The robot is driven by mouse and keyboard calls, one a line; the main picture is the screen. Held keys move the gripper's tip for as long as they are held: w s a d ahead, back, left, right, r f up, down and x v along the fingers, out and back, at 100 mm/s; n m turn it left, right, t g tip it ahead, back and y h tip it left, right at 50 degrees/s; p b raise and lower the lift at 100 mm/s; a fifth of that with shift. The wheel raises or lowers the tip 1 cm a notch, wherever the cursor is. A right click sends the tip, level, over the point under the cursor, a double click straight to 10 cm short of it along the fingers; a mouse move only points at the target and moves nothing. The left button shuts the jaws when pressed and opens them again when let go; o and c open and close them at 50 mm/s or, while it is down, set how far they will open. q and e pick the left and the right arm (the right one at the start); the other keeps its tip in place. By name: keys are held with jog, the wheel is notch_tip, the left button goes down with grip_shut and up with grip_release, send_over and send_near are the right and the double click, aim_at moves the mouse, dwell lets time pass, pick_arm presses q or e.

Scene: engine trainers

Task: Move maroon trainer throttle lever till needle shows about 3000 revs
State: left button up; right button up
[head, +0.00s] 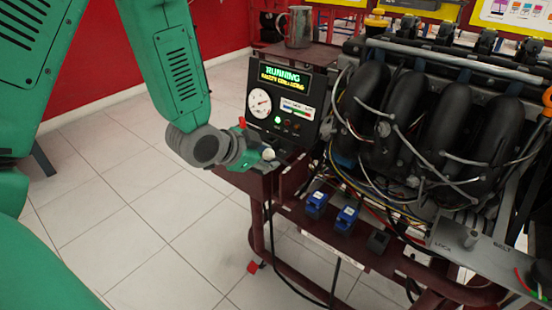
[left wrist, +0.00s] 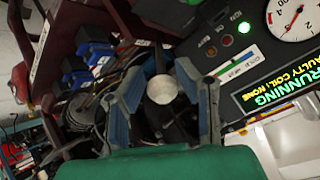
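The maroon trainer (head: 262,215) stands at centre right with its engine on top. Its panel carries a white round dial (head: 259,102), also cut off at the top right of the left wrist view (left wrist: 290,16); I cannot read the revs surely. The display (head: 281,77) reads RUNNING. A pale round throttle lever knob (head: 268,154) is below the panel; it also shows in the left wrist view (left wrist: 162,89). My left gripper (head: 257,156) is at the knob. Its fingers (left wrist: 161,98) are apart, one on each side, with visible gaps to the knob. My right gripper is not in view.
A green lamp (left wrist: 244,28) is lit on the panel. Blue-topped relays (head: 346,215) and loose wires lie below and right of the lever. A metal jug (head: 298,27) stands behind the panel. Tiled floor (head: 110,215) is free at the left.

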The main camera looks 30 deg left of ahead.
pick_arm(q)
jog(key=shift+v, duration=1.6)
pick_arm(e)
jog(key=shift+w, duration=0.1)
